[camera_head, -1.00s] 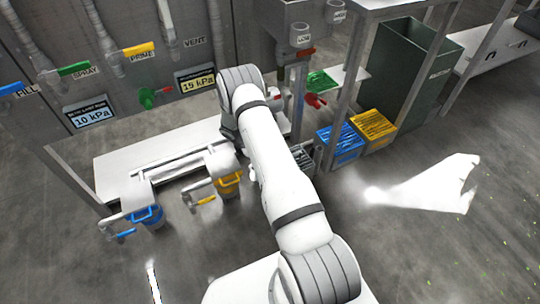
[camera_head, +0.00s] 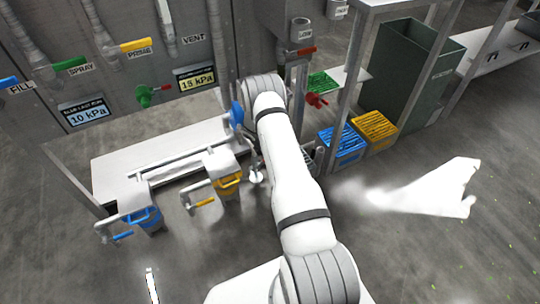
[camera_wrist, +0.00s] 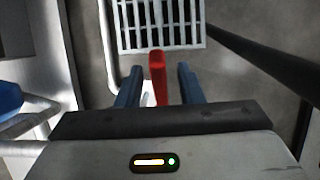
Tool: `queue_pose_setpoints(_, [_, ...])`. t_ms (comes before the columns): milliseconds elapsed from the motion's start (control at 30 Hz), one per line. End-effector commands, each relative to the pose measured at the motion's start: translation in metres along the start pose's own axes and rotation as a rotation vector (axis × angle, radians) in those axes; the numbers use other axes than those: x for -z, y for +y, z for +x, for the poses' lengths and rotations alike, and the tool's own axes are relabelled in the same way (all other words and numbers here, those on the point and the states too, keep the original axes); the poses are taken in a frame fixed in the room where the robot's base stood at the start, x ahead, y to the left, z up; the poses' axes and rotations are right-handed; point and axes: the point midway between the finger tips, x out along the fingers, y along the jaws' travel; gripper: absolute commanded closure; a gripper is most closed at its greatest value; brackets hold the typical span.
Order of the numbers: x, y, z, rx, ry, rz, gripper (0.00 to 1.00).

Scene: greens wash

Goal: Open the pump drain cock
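In the wrist view, a red lever-like handle (camera_wrist: 158,76) stands between the two blue fingers of my gripper (camera_wrist: 159,84). The fingers are apart, with a visible gap on each side of the handle. No label shows on it, so I cannot tell for sure that it is the pump drain cock. In the head view my arm hides the gripper and whatever is at it.
A light slatted grate (camera_wrist: 160,24) lies beyond the fingers. A blue round part (camera_head: 237,114) shows left of my arm. Blue (camera_head: 342,143) and yellow (camera_head: 374,128) crates stand right, near a green bin (camera_head: 420,75). Open floor lies farther right.

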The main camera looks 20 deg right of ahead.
Motion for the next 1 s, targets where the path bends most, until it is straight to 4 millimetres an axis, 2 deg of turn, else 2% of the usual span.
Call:
queue_pose_setpoints(67, [0.000, 0.000, 0.000, 0.000, 0.000, 0.000, 0.73])
queue_pose_setpoints(400, [0.000, 0.000, 0.000, 0.000, 0.000, 0.001, 1.00])
queue_pose_setpoints(733, [0.000, 0.000, 0.000, 0.001, 0.000, 0.001, 1.00])
queue_pose_setpoints(767, [0.009, 0.000, -0.004, 0.000, 0.000, -0.003, 1.00])
queue_pose_setpoints(867, [0.005, 0.000, -0.002, -0.001, -0.003, -0.003, 1.00])
queue_pose_setpoints(1000, [0.013, 0.004, -0.005, -0.008, -0.030, -0.017, 1.00])
